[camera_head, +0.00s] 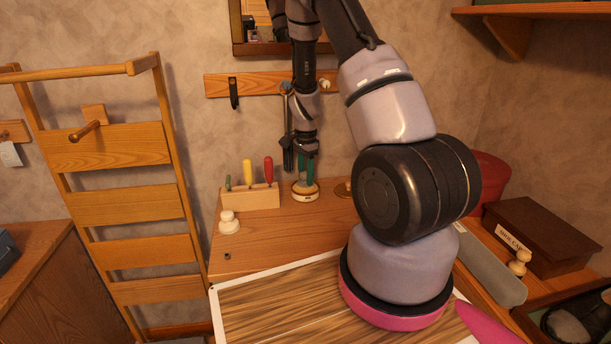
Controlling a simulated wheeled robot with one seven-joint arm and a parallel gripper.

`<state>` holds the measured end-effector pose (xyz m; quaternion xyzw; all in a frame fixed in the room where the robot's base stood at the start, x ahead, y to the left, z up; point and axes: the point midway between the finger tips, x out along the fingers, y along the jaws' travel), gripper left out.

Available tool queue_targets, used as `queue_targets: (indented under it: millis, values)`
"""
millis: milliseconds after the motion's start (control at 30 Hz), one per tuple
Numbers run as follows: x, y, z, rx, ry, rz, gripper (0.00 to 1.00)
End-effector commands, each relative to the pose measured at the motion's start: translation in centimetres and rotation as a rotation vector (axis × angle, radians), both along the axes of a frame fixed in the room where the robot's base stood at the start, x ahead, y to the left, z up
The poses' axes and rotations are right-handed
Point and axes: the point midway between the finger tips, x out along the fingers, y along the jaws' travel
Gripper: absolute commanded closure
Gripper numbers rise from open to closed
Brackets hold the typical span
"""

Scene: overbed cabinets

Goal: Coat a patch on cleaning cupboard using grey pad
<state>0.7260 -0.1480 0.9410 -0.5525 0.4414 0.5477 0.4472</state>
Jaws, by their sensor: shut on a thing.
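My gripper (303,172) reaches straight down over a low round pale dish (306,192) with a dark mark on its rim, on the wooden counter (265,237). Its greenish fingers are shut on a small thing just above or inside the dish. The held thing is too small and hidden to make out, so I cannot tell whether it is the grey pad. I cannot tell which surface is the cleaning cupboard, and no coated patch shows.
A wooden block (250,197) with yellow- and red-handled tools stands left of the dish, beside a white knob (229,222). A brown labelled box (545,232) and a grey bar (490,265) lie right. A wooden rack (115,205) stands left. My arm hides the counter's middle.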

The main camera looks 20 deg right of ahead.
Motion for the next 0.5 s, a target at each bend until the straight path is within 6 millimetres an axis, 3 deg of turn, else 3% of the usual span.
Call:
queue_targets:
  millis: [500]
  values:
    - [-0.07, 0.02, 0.33, 0.0, 0.002, 0.0, 0.99]
